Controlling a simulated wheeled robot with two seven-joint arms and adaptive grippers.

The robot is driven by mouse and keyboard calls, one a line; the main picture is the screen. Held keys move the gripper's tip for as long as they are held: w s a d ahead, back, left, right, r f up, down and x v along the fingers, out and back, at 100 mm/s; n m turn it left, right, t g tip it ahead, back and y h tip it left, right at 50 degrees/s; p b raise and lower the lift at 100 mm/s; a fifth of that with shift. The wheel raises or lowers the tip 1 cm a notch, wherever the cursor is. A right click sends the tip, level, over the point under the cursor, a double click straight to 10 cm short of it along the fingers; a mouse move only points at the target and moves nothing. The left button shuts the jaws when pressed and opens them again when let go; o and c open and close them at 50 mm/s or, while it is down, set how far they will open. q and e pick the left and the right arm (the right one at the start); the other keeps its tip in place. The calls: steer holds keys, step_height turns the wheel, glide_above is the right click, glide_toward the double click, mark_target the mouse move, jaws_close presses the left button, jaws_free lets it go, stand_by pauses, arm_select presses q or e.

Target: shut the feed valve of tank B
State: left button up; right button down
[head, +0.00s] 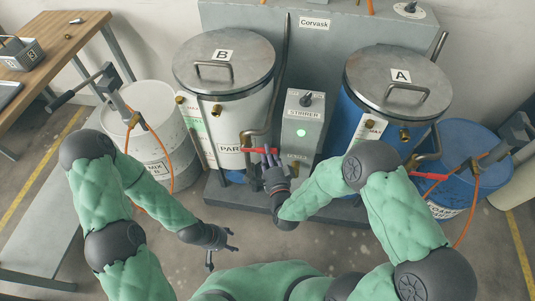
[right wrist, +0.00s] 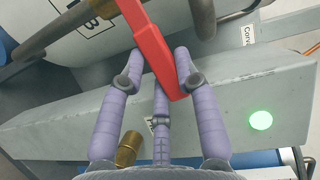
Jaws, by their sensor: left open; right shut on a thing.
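Tank B (head: 256,98) is the pale drum with a steel lid labelled B, left of centre in the head view. A bent pipe (head: 262,133) runs down its right side. The red valve lever (head: 249,150) at this pipe lies about level, pointing right; the valve body is not clear. My right gripper (head: 269,153) is shut on the lever's free end. In the right wrist view the red lever (right wrist: 153,42) passes between the fingers of the right gripper (right wrist: 160,62). My left gripper (head: 222,248) is open and empty, low over the floor.
The grey stirrer box (head: 302,125) with a green light stands just right of the lever. Blue tank A (head: 357,118) has its own red lever (head: 429,176). A white drum (head: 160,108) stands left, a blue drum (head: 465,150) right. Floor in front is clear.

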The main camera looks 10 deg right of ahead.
steer(key=shift+d+f+m+t, duration=0.1)
steer(key=shift+f+m+t, duration=0.3)
steer(key=shift+f+m, duration=0.5)
steer(key=c, duration=0.9)
jaws_free()
steer(key=s, duration=1.2)
steer(key=shift+d, duration=0.4)
steer(key=shift+w, duration=0.1)
